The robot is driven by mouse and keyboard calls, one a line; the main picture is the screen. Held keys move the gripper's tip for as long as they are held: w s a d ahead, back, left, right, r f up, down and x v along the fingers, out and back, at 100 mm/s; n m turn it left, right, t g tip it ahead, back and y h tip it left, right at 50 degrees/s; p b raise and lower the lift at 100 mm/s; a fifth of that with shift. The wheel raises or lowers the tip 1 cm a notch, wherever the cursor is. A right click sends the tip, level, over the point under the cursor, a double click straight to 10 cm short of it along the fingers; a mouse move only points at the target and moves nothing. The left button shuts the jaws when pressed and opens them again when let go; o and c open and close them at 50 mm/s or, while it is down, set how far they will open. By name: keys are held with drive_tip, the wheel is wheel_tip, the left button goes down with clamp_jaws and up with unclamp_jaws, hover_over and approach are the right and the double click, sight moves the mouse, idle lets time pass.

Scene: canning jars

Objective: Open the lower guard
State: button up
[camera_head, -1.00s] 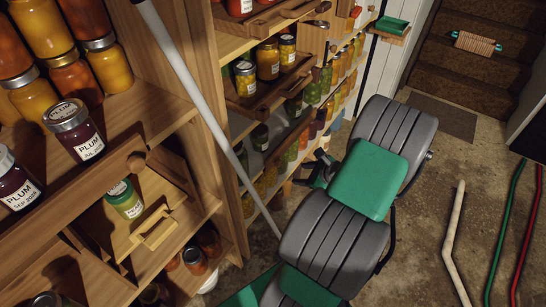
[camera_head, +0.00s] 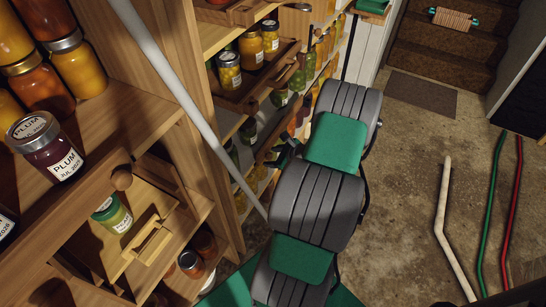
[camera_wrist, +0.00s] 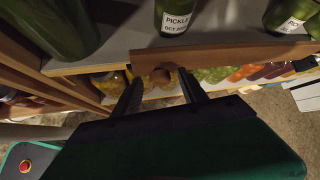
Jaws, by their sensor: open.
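A wooden guard (camera_wrist: 225,55) runs along a shelf front in the wrist view, with a round wooden knob (camera_wrist: 160,75) on it. My gripper (camera_wrist: 159,84) is open, one dark finger on each side of the knob in the picture; contact cannot be told. In the head view my arm reaches toward the middle shelf bay, and dark gripper parts (camera_head: 287,154) show beside its shelves. A lower wooden rail (camera_head: 283,127) shows there, partly hidden, below an upper rail (camera_head: 262,88). I cannot tell for sure which rail the wrist view shows.
A pickle jar (camera_wrist: 174,17) stands behind the guard. A plum jar (camera_head: 46,145) stands on the near left shelf. A pale pole (camera_head: 180,90) crosses the shelves. Pale, green and red bent rods lie on the floor at right. A mat (camera_head: 422,93) lies before the stairs.

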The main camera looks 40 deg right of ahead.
clamp_jaws()
idle(0.4)
idle(0.9)
